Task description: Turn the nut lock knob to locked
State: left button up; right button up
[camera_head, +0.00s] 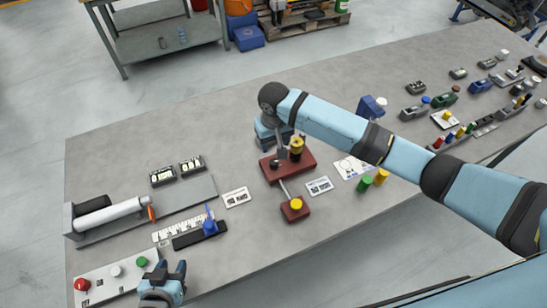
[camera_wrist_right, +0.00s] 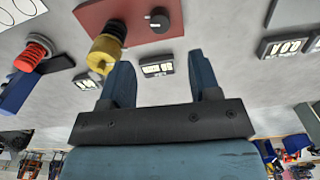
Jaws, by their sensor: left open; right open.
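The nut lock knob (camera_wrist_right: 158,20) is a small dark round knob with a pale mark, on a red plate (camera_wrist_right: 122,22) in the right wrist view. A yellow nut (camera_wrist_right: 104,54) on a dark threaded post stands beside it. In the head view my right gripper (camera_head: 272,133) is just behind the base. My left gripper (camera_head: 163,275) is open at the front left.
A smaller red block with a yellow top (camera_head: 296,206) lies in front, by a metal rod. Label cards (camera_head: 236,197) lie on both sides. A white cylinder rig (camera_head: 110,215) and button panel (camera_head: 110,282) are left. The table's back left is clear.

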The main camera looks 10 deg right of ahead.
aim_at(274, 161)
jog(key=f, duration=1)
jog(key=shift+w+f, duration=0.2)
jog(key=shift+w, duration=0.05)
